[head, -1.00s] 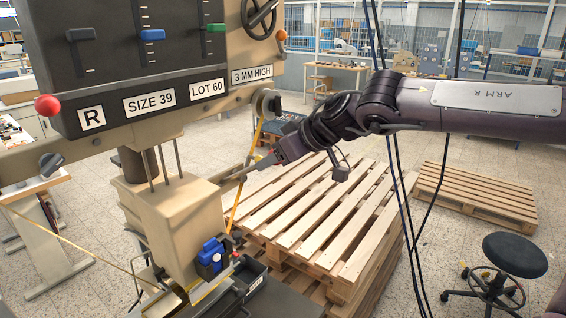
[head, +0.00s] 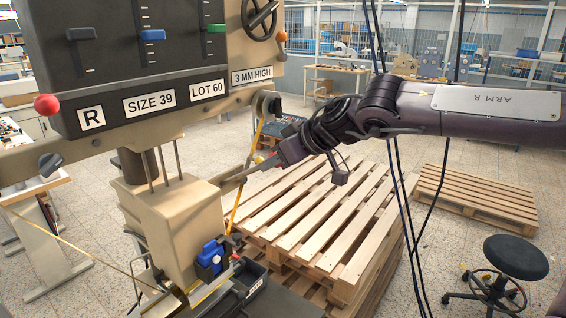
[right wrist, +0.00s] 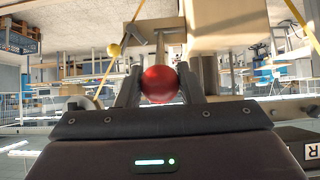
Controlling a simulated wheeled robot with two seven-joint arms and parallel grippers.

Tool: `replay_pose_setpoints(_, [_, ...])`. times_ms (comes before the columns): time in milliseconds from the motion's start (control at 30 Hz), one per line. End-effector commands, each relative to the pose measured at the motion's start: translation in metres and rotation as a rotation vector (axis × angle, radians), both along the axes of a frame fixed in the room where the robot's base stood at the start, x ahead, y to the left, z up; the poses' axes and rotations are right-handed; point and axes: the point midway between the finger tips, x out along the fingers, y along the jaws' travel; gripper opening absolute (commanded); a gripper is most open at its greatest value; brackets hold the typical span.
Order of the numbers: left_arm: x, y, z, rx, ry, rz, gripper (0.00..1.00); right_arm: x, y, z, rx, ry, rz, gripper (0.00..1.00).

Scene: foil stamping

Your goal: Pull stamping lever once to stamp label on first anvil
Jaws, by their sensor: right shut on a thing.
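The stamping machine (head: 165,210) stands at the left of the head view, with a lever (head: 236,183) sticking out of its right side. My right gripper (head: 264,164) is at the lever's outer end. In the right wrist view a red ball knob (right wrist: 159,84) sits between the fingers of my right gripper (right wrist: 160,90), which is shut on it. The foil-head base with a blue clamp-like part (head: 211,256) lies below the lever. I cannot make out the label or the first anvil clearly. My left gripper is not in view.
A wooden pallet stack (head: 315,215) stands right behind the lever. A second pallet (head: 478,195) and a black stool (head: 515,257) are farther right. Dark cables hang in front of the pallets. A yellow strap (head: 245,180) runs down close to the lever.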

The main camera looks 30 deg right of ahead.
Motion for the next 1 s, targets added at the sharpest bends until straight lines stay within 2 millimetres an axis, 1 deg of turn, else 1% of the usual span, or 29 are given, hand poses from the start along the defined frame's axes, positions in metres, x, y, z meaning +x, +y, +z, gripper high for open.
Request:
replay_pose_setpoints(33, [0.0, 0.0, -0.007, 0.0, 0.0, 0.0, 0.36, -0.004, -0.001, -0.012, 0.001, 0.01, 0.0, 0.05])
replay_pose_setpoints(200, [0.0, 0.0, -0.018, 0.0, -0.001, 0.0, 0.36, -0.013, -0.005, -0.028, 0.001, 0.013, 0.001, 0.05])
replay_pose_setpoints(600, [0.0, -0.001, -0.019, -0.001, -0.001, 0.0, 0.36, -0.016, -0.006, -0.032, -0.001, 0.017, -0.001, 0.05])
replay_pose_setpoints(667, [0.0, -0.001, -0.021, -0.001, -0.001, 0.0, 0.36, -0.017, -0.007, -0.036, 0.0, 0.017, -0.001, 0.05])
replay_pose_setpoints(900, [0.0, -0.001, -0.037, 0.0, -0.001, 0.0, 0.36, -0.026, -0.01, -0.059, 0.001, 0.018, 0.0, 0.05])
replay_pose_setpoints(1000, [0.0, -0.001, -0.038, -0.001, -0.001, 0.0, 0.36, -0.028, -0.011, -0.063, -0.001, 0.017, 0.001, 0.05])
